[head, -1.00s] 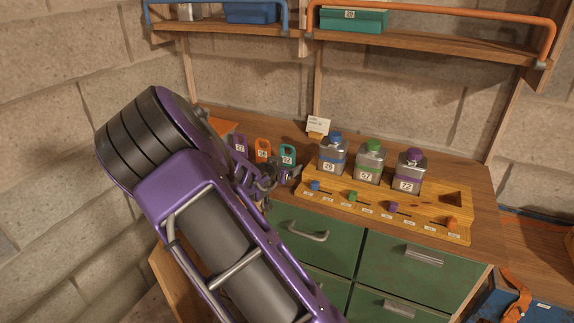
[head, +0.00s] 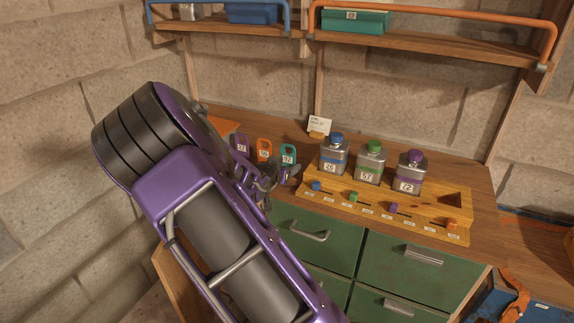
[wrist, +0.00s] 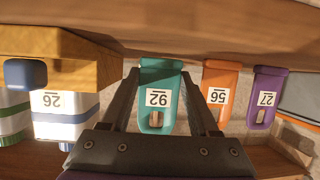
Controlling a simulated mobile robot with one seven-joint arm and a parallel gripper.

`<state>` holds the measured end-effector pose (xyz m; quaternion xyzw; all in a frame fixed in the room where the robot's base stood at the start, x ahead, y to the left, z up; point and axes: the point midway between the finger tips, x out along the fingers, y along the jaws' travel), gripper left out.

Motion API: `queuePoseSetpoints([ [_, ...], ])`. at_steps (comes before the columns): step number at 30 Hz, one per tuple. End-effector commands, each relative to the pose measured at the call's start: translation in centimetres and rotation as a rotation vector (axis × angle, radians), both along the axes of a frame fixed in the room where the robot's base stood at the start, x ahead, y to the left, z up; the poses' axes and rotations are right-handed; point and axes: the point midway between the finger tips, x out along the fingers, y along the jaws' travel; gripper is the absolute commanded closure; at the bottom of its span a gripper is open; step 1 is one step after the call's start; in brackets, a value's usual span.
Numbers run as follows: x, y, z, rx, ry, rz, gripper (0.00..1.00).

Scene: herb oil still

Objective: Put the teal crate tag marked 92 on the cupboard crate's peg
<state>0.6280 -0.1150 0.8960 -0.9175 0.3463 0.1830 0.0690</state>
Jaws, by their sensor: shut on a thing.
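The teal tag marked 92 (head: 288,153) stands upright on the wooden counter, at the right end of a row of tags. It also shows upside down in the wrist view (wrist: 161,72). My gripper (head: 284,174) is at this tag, with one finger on each side of it in the wrist view (wrist: 161,78), and is shut on it. No crate with a peg can be made out for certain in these views.
An orange tag 56 (head: 264,151) and a purple tag 27 (head: 240,146) stand close by on the left. A tin marked 26 (head: 334,156) stands on the right, behind a yellow rack (head: 385,208). Green drawers (head: 315,245) lie below the counter.

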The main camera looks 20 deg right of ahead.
Motion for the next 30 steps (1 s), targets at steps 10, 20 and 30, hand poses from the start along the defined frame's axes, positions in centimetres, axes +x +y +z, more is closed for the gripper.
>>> queuePoseSetpoints([
  [10, -1.1, 1.0, 1.9, 0.000, 0.000, 0.001, 0.86],
  [20, -2.1, 1.9, 3.4, -0.001, -0.001, 0.002, 0.86],
  [30, -3.0, 2.6, 4.4, 0.000, -0.001, 0.001, 0.86],
])
